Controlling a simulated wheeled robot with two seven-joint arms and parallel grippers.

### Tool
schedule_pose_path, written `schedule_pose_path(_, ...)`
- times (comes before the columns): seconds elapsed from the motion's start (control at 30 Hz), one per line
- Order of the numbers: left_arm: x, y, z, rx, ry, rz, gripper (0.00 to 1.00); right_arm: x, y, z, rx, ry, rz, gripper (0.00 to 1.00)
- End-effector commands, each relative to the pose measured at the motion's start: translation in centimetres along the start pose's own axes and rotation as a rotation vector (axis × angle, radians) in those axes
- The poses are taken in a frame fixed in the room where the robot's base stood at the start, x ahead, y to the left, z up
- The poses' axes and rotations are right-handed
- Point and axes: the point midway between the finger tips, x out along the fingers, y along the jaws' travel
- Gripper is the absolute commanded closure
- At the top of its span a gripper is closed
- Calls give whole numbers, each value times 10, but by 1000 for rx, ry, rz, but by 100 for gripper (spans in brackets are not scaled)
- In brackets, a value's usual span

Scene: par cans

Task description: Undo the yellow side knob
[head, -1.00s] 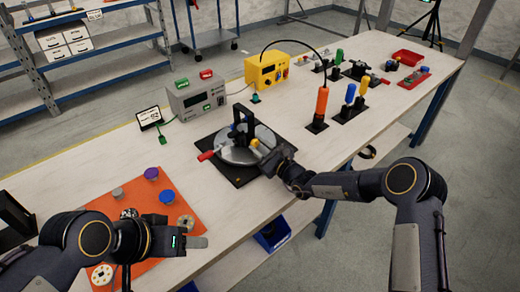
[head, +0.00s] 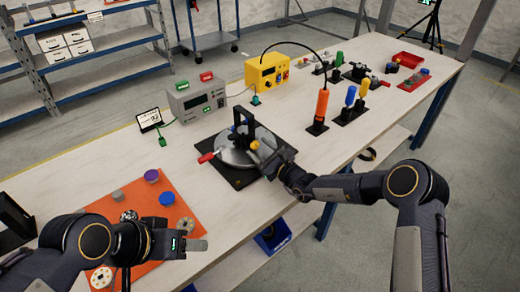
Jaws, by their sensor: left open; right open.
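The yellow side knob (head: 254,145) is a small round knob on the near right side of the round grey fixture (head: 234,158), which stands on a black base plate (head: 238,180). A black upright bracket (head: 243,122) rises from the fixture, and a red handle (head: 207,157) sticks out at its left. My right gripper (head: 270,165) is open just right of and below the yellow knob; I cannot tell whether its fingers touch it. My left gripper (head: 196,245) is open and empty over the near edge of the table, beside the orange mat.
The orange mat (head: 150,215) at the left holds purple, grey and blue knobs and pale discs. A grey box (head: 197,100) and a yellow box (head: 267,72) stand behind the fixture. Upright screwdrivers, one orange (head: 322,105), stand right of it.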

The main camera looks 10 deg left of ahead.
Motion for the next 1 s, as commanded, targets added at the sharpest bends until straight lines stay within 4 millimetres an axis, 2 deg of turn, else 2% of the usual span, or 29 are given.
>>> schedule_pose_path(0.3,4,-2,2,0,0,0,50,-51,-1,-1,1,2,-2,50)
schedule_pose_path(0.43,5,-2,3,0,0,0,50,-67,-1,-1,-1,1,-1,50)
schedule_pose_path(0.6,6,-2,3,0,0,0,50,-75,0,0,0,0,-1,50)
schedule_pose_path(0.87,5,-2,3,0,0,0,50,-75,-1,1,-3,-2,0,50)
schedule_pose_path(0.97,4,-2,2,0,0,0,50,-80,-5,15,-41,-19,17,50)
schedule_pose_path(1.0,3,-2,2,0,0,0,50,-84,-9,27,-75,-33,33,50)
